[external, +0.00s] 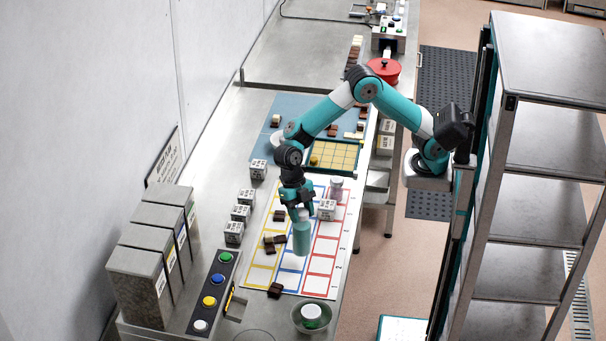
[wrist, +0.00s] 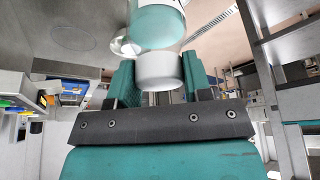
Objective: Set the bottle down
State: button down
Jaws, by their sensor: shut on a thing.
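The teal bottle (external: 301,238) with a pale neck hangs upright from my gripper (external: 298,211), over the white sheet (external: 318,275) with yellow, blue and red grids. In the external view it appears over the blue column; I cannot tell if its base touches the sheet. In the wrist view the bottle (wrist: 158,25) shows teal, with a white cap (wrist: 159,72) between the two teal fingers of my gripper (wrist: 158,85). My gripper is shut on it.
A glass bowl (external: 311,317) is at the front, near a button panel (external: 213,293). Grey boxes (external: 140,280) line the left.

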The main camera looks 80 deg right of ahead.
aim_at(302, 229)
notch_tip(302, 229, down, 6)
jog(key=shift+f+p, duration=0.15)
jog(key=shift+p, duration=0.7)
jog(key=shift+f, duration=0.2)
jog(key=shift+f+b, duration=0.2)
jog(key=shift+b, duration=0.1)
jog(key=c, duration=0.5)
grip_release()
jog(key=shift+c, duration=0.2)
jog(key=shift+r, duration=0.15)
